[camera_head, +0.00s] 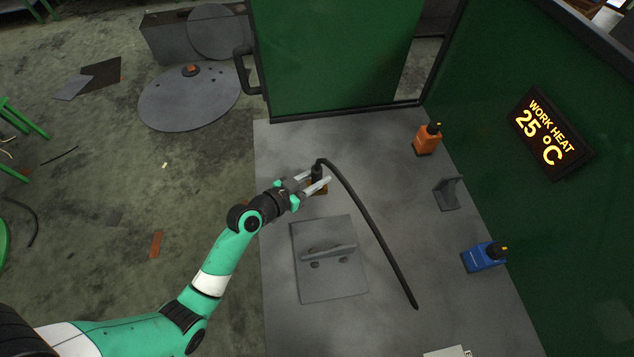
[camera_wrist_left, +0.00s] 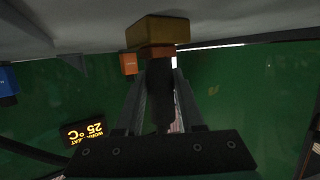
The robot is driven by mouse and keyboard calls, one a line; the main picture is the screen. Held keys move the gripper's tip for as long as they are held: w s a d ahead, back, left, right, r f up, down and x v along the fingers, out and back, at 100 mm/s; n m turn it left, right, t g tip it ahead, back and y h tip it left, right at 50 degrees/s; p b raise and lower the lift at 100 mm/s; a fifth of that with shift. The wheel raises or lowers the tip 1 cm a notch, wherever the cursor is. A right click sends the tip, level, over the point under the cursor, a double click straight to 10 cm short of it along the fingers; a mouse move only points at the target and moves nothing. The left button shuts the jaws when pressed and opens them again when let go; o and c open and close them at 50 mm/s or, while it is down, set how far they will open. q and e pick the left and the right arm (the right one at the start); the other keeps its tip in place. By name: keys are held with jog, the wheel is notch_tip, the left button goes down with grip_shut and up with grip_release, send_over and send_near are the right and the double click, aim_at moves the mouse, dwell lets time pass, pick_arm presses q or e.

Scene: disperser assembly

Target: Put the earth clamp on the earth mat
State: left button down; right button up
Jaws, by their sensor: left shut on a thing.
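My left gripper (camera_head: 318,185) is shut on the earth clamp (camera_head: 317,173), a black upright piece with a thick black cable (camera_head: 371,223) running from its top to the lower right. In the left wrist view the black clamp body (camera_wrist_left: 160,92) stands between the two fingers. A yellow brass-coloured block (camera_wrist_left: 158,30) sits at its far end, against the table surface or just above it; I cannot tell which. No piece is clearly recognisable as the earth mat; a flat grey square plate (camera_head: 333,286) lies on the table, just below the gripper in the head view. My right gripper is not in view.
A grey bracket (camera_head: 327,250) stands on the plate. An orange bottle (camera_head: 426,140), a grey angled piece (camera_head: 447,194) and a blue bottle (camera_head: 484,257) stand along the right side of the table (camera_head: 440,310). Green walls close off the back and right.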

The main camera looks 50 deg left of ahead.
aim_at(318, 169)
pick_arm(q)
jog(key=shift+r, duration=0.15)
dwell(0.3)
jog(key=shift+r+p, duration=0.45)
jog(key=shift+r, duration=0.2)
notch_tip(318, 169, up, 3)
jog(key=shift+s+d+f+p, duration=0.1)
jog(key=shift+f+p, duration=0.05)
jog(key=shift+p, duration=0.75)
jog(key=s+d+r+p, duration=0.6)
jog(key=s+r, duration=0.3)
jog(key=s, duration=0.2)
jog(key=shift+s+d, duration=0.25)
jog(key=shift+d, duration=0.55)
